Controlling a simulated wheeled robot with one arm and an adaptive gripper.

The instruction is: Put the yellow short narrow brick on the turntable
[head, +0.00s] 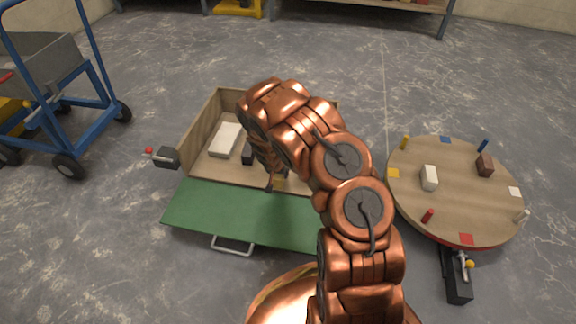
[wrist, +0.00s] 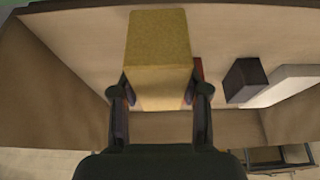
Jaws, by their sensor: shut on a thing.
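The yellow brick (wrist: 158,62) is held between the two fingers of my gripper (wrist: 160,95) in the wrist view. In the head view a small part of the yellow brick (head: 279,184) shows below my gripper (head: 270,181), over the open wooden box (head: 200,130). My arm hides much of the box there. The round wooden turntable (head: 455,205) is at the right, apart from my gripper. On it stand a white brick (head: 429,178) and a brown brick (head: 485,165).
In the box are a white brick (head: 225,139) and a dark brick (head: 248,152). The box's green front flap (head: 240,215) lies lowered. A blue cart (head: 95,85) is at the left.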

